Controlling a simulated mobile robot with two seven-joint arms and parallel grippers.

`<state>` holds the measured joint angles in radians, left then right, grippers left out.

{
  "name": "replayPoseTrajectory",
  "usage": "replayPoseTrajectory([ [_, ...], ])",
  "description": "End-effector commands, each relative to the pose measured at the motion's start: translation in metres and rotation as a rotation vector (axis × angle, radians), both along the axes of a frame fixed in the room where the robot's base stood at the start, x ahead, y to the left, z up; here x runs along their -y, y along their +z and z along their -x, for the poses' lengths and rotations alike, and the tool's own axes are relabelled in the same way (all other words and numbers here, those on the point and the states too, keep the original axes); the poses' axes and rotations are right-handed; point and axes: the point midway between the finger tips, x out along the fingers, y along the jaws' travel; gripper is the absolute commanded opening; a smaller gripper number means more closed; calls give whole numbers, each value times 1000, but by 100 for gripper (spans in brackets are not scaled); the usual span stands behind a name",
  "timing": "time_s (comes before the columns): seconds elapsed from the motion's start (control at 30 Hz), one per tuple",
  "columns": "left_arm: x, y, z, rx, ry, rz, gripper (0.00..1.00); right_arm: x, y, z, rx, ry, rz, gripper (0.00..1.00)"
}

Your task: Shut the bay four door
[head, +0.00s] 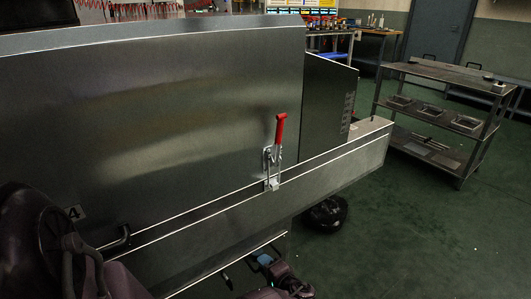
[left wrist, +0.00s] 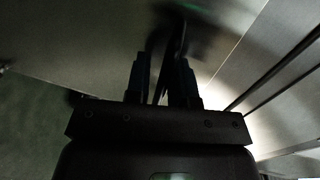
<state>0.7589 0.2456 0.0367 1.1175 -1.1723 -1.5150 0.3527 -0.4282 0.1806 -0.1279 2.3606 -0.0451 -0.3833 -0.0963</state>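A large brushed-metal panel (head: 190,120) fills the left of the head view, with a small "4" label (head: 73,212) at its lower left. A black handle (head: 119,238) shows near the label. A red-handled toggle clamp (head: 277,150) stands upright at the panel's lower right, above a long metal beam (head: 310,180). I cannot tell how far the bay four door stands open.
A grey shelf cart (head: 437,110) with shallow trays stands at the right. A black round object (head: 326,213) lies on the floor beside the beam. A bench (head: 375,40) with tools is at the back. The green floor (head: 420,240) at lower right is mostly clear.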

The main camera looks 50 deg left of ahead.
Motion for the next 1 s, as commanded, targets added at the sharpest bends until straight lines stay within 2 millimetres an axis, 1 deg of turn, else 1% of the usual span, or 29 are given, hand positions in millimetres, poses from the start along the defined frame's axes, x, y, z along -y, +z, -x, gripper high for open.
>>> replayPoseTrajectory([
  [0.03,-5,8,-1,10,9,-13,34,0,3,-1,5,1,0,0],
  [0.17,8,11,-2,11,7,-11,34,0,6,-3,12,-2,-3,0],
  [0.37,45,16,0,9,4,-4,34,1,9,-3,14,-10,-11,0],
  [0.5,71,19,2,5,2,-2,34,2,6,-1,2,-18,-15,0],
  [0.7,97,22,5,1,0,-1,34,4,2,6,-18,-34,-22,0],
  [0.83,104,23,5,0,0,0,34,4,2,9,-22,-40,-24,0],
  [1.0,106,22,6,-1,-1,0,34,4,1,9,-24,-40,-25,0],
])
